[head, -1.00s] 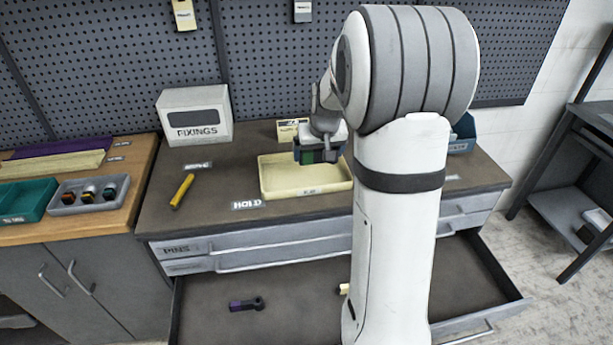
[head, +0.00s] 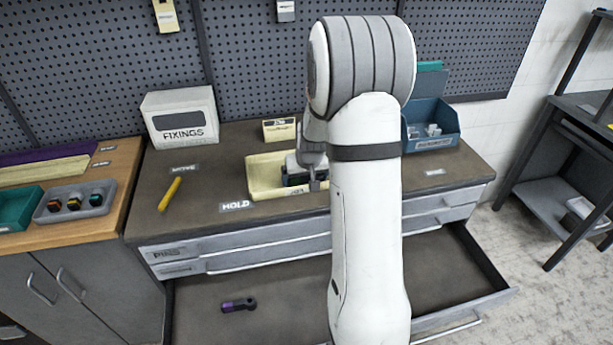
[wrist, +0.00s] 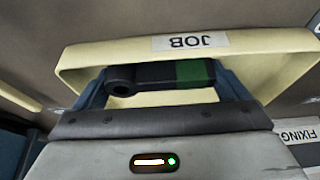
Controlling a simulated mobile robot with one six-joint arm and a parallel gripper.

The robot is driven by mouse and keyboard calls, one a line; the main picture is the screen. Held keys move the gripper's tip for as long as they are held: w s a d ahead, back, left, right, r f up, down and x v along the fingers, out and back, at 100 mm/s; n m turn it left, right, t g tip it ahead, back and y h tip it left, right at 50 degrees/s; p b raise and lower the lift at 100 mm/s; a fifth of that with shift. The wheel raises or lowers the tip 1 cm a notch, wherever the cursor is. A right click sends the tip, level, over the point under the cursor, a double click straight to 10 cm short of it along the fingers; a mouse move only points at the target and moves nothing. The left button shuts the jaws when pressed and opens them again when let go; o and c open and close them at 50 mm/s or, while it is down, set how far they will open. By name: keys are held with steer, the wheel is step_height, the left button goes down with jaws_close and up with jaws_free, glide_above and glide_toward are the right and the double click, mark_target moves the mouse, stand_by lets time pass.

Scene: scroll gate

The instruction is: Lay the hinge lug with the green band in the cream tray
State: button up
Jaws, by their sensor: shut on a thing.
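The hinge lug (wrist: 150,77) is dark, with a round eye at its left end and a green band near its right end in the wrist view. My gripper (wrist: 160,85) is shut on it, with a blue finger at either side. The cream tray (head: 262,190) stands on the dark bench top, and its wall with a JOB label (wrist: 75,68) shows behind the lug in the wrist view. In the head view my gripper (head: 297,178) is low over the tray, partly hidden by my arm. I cannot tell whether the lug touches the tray floor.
A purple-banded lug (head: 239,305) lies in the open drawer (head: 270,270). A yellow marker (head: 170,194) lies left of the tray. A FIXINGS box (head: 180,117) stands back left, a small cream card (head: 279,129) behind the tray, a blue bin (head: 430,125) to the right.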

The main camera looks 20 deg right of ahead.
steer(key=shift+f, duration=0.15)
steer(key=o, duration=1.1)
steer(key=shift+r, duration=0.4)
steer(key=d+v, duration=0.1)
steer(key=v, duration=0.9)
steer(key=s+a+r, duration=0.1)
steer(key=s+a, duration=0.4)
steer(key=s, duration=0.3)
steer(key=s+a+r+n+g, duration=0.1)
steer(key=s+a+r, duration=0.1)
steer(key=s+a, duration=0.3)
steer(key=s+a+r+n, duration=0.1)
steer(key=s+a, duration=0.3)
steer(key=s, duration=0.6)
steer(key=shift+s+a+r+g+y+b, duration=0.3)
steer(key=shift+s+a+r+y+b, duration=0.1)
